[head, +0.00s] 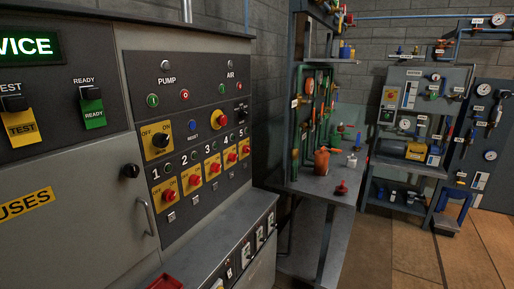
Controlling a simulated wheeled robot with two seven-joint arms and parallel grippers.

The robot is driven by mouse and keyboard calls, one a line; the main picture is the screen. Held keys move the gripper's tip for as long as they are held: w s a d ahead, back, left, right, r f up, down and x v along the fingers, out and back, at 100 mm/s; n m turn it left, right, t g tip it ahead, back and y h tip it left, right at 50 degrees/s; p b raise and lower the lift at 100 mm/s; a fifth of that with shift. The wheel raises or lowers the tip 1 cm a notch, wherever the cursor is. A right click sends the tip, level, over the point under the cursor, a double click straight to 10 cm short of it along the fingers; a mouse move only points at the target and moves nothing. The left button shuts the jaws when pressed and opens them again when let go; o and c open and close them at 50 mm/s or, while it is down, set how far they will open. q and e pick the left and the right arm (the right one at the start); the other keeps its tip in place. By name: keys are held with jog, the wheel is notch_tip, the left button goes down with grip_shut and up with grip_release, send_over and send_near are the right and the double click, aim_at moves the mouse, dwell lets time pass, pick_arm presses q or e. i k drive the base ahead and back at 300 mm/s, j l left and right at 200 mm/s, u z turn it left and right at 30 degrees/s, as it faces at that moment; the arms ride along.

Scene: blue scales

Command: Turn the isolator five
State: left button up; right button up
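Isolator five (246,149) is a red rotary knob on a yellow plate, at the right end of the numbered row on the grey control panel. The number 5 stands above it. Its pointing direction is too small to tell. Isolator one (168,195), isolator two (195,180), isolator three (214,167) and isolator four (231,158) sit to its left, with like red knobs on yellow plates. Neither of my grippers is in view.
A larger black OFF/ON switch (159,140) and a blue button (192,126) sit above the row. A grey ledge (215,240) juts out below the panel. A metal bench (325,190) with pipework stands to the right. Brown floor (390,250) is clear at lower right.

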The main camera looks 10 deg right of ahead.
aim_at(246, 149)
jog(key=i+l, duration=0.75)
jog(key=l, duration=0.3)
jog(key=i+l+u, duration=0.1)
jog(key=i+l, duration=0.3)
jog(key=l, duration=0.1)
